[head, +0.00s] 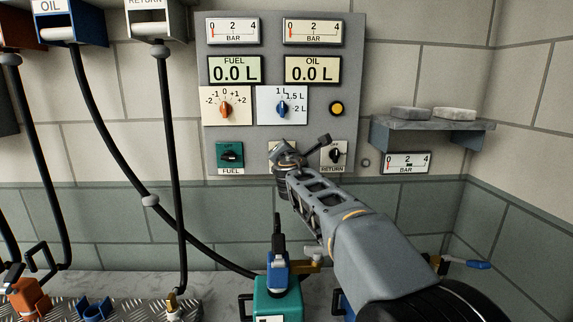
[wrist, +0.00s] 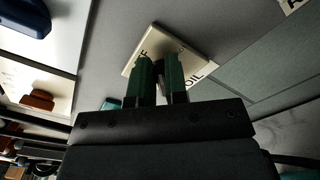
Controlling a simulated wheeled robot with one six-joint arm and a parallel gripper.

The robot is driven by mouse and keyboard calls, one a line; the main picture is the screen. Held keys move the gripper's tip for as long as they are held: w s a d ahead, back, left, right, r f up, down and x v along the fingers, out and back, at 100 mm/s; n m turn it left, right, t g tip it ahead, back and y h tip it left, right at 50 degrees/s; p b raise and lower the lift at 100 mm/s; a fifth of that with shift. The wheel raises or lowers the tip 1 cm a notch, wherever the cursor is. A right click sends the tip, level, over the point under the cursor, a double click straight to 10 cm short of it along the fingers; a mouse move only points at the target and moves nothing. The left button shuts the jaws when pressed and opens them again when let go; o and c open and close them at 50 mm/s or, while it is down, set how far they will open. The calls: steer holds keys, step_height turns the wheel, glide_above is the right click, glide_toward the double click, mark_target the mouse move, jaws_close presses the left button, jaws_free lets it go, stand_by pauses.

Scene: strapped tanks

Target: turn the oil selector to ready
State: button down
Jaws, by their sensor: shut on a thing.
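The oil selector (wrist: 190,52) is a pale plate on the grey panel, marked OIL in the wrist view. In the head view my arm hides most of it. My gripper (head: 286,154) is at the panel's lower middle. In the wrist view its two green fingers (wrist: 161,78) are shut on the selector's knob, which is mostly hidden between them. I cannot read which mark the knob points to.
The fuel selector (head: 230,155) is left of my gripper and the return selector (head: 335,156) close on its right. Orange (head: 226,107) and blue (head: 282,108) knobs sit above. A shelf (head: 430,124) juts out at right. Hoses (head: 106,130) hang at left.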

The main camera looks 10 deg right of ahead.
steer(key=shift+d+f+m+b, duration=0.1)
steer(key=shift+f+m+b, duration=0.15)
steer(key=shift+m+b, duration=0.95)
steer(key=shift+d+f+m+b, duration=0.15)
steer(key=shift+m+b, duration=0.55)
steer(key=shift+m, duration=0.95)
steer(key=shift+d+f+m+b, duration=0.1)
steer(key=shift+f+m+b, duration=0.2)
steer(key=shift+m+b, duration=0.9)
steer(key=shift+a+m, duration=0.1)
steer(key=shift+m, duration=0.35)
steer(key=c, duration=1.1)
jaws_free()
steer(key=shift+c, duration=0.2)
steer(key=s+a+b, duration=0.2)
steer(key=s, duration=1.1)
steer(key=shift+s+a, duration=0.35)
